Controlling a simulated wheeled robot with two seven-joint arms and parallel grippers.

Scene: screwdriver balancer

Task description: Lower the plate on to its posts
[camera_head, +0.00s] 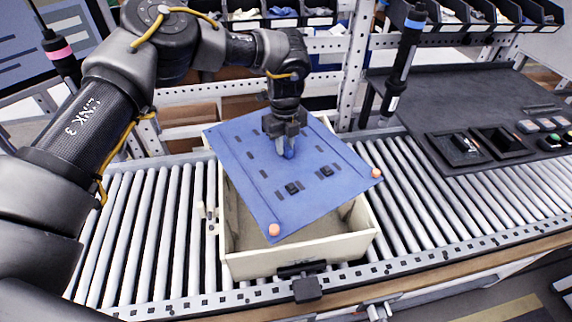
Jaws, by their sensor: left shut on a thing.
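A blue plate (295,208) with dark slots and two orange knobs (274,230) at its near corners is in the middle of the head view. It lies over an open cream box (300,258) and is turned relative to the box's walls. My left gripper (288,150) points down at the plate's middle and is shut on a blue part of it. The near part of the box's inside shows below the plate's front edge. I cannot tell whether the plate touches the box. The posts are not clearly visible. My right gripper is not in view.
The box stands on a roller conveyor (140,230), with bare rollers on both sides. A black fixture (307,288) sits at the conveyor's front rail. Hanging screwdrivers (402,65) are at the upper right and upper left. A dark bench (480,110) and part bins are behind.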

